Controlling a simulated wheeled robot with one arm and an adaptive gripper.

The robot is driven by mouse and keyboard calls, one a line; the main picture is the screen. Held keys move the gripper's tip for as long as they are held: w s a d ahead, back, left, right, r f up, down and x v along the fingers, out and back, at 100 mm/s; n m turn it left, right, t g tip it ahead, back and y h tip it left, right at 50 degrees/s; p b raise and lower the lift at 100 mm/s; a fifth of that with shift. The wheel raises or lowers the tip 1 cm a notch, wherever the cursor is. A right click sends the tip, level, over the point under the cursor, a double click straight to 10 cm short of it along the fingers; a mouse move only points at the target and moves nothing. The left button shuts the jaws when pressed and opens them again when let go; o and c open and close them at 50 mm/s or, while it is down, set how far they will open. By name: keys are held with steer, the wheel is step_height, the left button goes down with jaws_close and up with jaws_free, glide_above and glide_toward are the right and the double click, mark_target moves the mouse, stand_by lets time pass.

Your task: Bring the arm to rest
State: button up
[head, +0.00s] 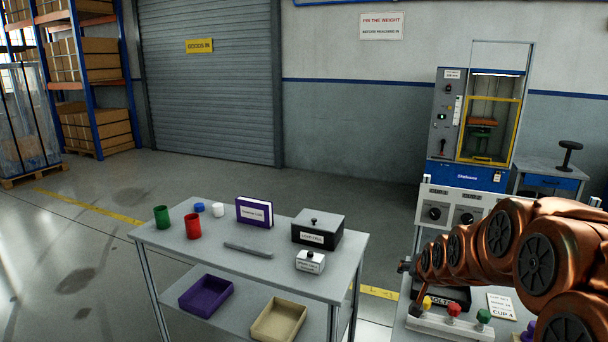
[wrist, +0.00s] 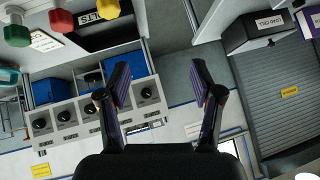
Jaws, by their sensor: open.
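My copper-coloured arm (head: 490,240) reaches in from the right in the head view, its links stretched to the left above the bench at the right. In the wrist view my gripper (wrist: 160,83) has its two dark fingers wide apart, with nothing between them. Past the fingers lie the floor and a panel with several black knobs (wrist: 85,116). The wrist picture is turned round, with the bench's things at its top. In the head view the gripper is mostly hidden by the arm.
Coloured knobs (head: 454,310) stand on the bench beneath my arm. Floor left of the table is clear.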

steer(key=s+a+r+n+g+p, duration=0.1)
steer(key=s+a+g, duration=0.2)
steer(key=s, duration=1.2)
steer(key=s+a+r+n+g+p, duration=0.2)
steer(key=s+a+g, duration=0.1)
steer(key=s, duration=1.1)
steer(key=s+a+r+n+g+y+p, duration=0.1)
steer(key=s+g, duration=0.4)
steer(key=s, duration=1)
steer(key=a+n+p, duration=0.1)
steer(key=a, duration=0.1)
steer(key=shift+s+a+r, duration=0.3)
steer(key=shift+a, duration=0.1)
